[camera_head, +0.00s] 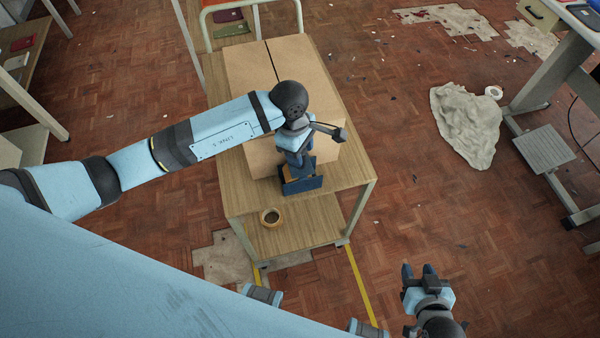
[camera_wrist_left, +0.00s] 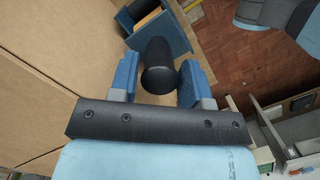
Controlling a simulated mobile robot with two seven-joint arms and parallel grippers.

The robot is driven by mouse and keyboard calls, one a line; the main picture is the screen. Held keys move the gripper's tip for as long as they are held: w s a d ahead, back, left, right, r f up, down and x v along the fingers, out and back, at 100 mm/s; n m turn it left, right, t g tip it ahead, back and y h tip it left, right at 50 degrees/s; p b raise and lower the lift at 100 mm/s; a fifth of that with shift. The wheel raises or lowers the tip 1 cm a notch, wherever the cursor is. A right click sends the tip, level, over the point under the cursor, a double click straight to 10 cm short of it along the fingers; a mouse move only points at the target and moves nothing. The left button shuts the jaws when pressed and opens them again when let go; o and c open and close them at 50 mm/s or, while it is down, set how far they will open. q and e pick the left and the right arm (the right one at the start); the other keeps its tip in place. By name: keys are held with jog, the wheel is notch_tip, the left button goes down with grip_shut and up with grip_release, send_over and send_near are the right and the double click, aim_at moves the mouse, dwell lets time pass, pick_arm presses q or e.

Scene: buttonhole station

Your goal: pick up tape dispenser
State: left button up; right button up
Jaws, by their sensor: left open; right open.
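The tape dispenser (camera_head: 303,186), blue with some tan showing, is on the front part of the wooden cart top, beside the cardboard boxes. In the left wrist view, its blue body (camera_wrist_left: 176,42) is beyond the fingertips, and a dark cylinder that looks like its handle (camera_wrist_left: 158,68) stands between the fingers. My left gripper (camera_wrist_left: 157,80) is open around that cylinder, with a gap visible at the left finger. In the head view my left gripper (camera_head: 300,158) partly hides the dispenser. My right gripper (camera_head: 419,270) is open and empty, over the floor at lower right.
Large cardboard boxes (camera_head: 308,80) cover most of the cart top. A tape roll (camera_head: 271,216) lies on the cart's lower shelf (camera_head: 300,235). A crumpled grey sheet (camera_head: 462,125) lies on the floor, near a desk at right. Floor right of the cart is mostly clear.

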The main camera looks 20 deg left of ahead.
pick_arm(q)
jog(key=shift+c, duration=0.2)
grip_shut()
jog(key=shift+r, duration=0.1)
notch_tip(320, 180, up, 20)
jog(key=b, duration=0.1)
jog(key=shift+b, duration=0.4)
